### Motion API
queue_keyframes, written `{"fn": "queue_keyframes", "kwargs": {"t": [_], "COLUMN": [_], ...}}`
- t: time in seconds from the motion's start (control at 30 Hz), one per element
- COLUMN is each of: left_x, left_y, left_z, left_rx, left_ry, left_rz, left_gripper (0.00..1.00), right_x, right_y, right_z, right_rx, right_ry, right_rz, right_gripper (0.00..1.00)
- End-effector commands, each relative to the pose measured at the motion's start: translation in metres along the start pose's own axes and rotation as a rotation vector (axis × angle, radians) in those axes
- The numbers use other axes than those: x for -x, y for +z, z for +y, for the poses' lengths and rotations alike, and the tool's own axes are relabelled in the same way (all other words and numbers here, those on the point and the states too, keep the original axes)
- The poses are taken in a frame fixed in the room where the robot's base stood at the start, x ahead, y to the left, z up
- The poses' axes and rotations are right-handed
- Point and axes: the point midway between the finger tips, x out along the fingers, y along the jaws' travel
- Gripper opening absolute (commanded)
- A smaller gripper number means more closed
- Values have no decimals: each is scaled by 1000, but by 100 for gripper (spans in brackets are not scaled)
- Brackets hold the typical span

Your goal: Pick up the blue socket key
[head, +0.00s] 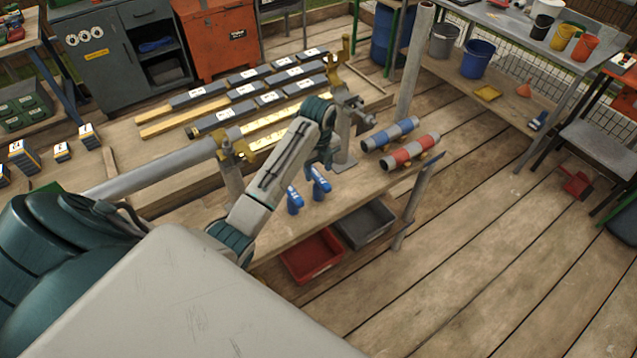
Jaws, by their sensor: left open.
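The blue socket key (391,134) appears to be the blue cylinder with grey bands and grey ends. It lies on its side on the wooden bench, beside a similar red cylinder (411,152). My left arm reaches in from the left over the bench. My right gripper is not in view.
Two small blue tools (294,200) stand on the bench near my arm. A grey pipe (160,168) and an upright post (415,65) flank the bench. A red bin (312,256) and a grey bin (364,224) sit below. The plank floor at right is mostly clear.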

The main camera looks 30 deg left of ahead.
Motion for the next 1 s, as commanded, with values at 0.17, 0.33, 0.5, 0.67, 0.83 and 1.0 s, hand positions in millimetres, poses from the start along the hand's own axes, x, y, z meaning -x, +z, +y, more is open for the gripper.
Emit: {"fn": "queue_keyframes", "kwargs": {"t": [0.17,0.33,0.5,0.67,0.83,1.0], "left_x": [-24,-41,-43,-43,-43,-42], "left_y": [1,1,2,2,2,2], "left_z": [-2,-2,-2,-2,-2,-2], "left_rx": [2,1,0,1,1,1], "left_ry": [4,2,1,1,1,0], "left_rz": [2,1,-1,-1,-1,-1], "left_gripper": [49,49,49,29,0,0], "right_x": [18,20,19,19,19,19], "right_y": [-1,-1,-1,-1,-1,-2], "right_z": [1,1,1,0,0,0], "right_rx": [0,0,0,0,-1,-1], "right_ry": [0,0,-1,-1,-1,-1], "right_rz": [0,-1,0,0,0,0], "right_gripper": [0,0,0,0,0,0]}}
